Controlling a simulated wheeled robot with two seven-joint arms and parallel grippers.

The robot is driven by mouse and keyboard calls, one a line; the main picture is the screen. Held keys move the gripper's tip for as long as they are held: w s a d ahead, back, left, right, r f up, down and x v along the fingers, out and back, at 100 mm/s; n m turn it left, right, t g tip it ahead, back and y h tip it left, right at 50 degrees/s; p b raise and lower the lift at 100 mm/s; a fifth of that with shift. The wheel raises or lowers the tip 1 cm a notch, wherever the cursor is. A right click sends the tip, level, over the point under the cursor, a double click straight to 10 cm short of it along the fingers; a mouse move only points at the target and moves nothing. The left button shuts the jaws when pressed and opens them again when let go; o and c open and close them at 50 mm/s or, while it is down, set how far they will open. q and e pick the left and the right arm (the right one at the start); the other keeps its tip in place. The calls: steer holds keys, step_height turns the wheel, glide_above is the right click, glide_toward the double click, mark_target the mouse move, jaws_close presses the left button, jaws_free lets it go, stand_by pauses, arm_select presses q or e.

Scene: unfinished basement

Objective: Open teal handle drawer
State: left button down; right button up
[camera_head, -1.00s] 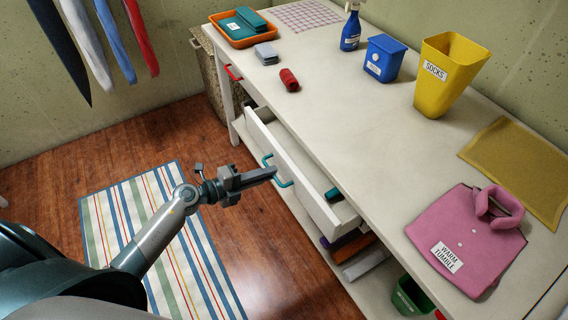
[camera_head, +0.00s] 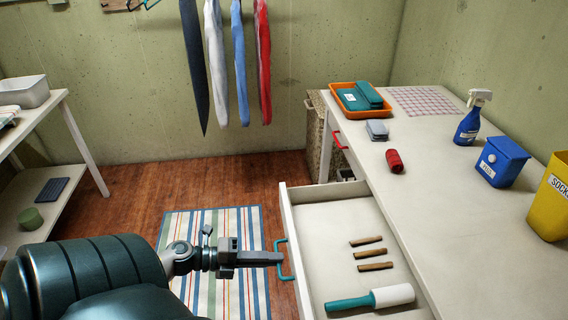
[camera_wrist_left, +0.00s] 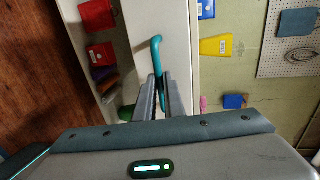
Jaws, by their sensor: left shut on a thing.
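The drawer (camera_head: 291,235) with the teal handle (camera_head: 283,262) stands pulled well out from the white table. In it lie several brown sticks (camera_head: 373,253) and a lint roller (camera_head: 371,298) with a teal grip and white roll. My left gripper (camera_head: 278,258) is at the drawer front, shut on the teal handle. In the left wrist view the handle (camera_wrist_left: 156,52) runs between the two fingers (camera_wrist_left: 162,98), against the white drawer front. My right gripper is not in view.
The tabletop (camera_head: 430,180) holds an orange tray (camera_head: 340,103), a red roll (camera_head: 394,161), a spray bottle (camera_head: 468,128), a blue bin (camera_head: 500,163) and a yellow bin (camera_head: 552,205). A striped rug (camera_head: 219,225) lies on the floor. A shelf (camera_head: 55,180) stands at left.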

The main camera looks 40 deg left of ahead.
arm_select(q)
steer(key=shift+s+a, duration=0.1)
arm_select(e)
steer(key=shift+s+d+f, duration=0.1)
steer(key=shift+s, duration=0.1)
arm_select(q)
steer(key=c, duration=1.8)
jaws_free()
steer(key=shift+c, duration=0.2)
steer(key=shift+s+a, duration=0.1)
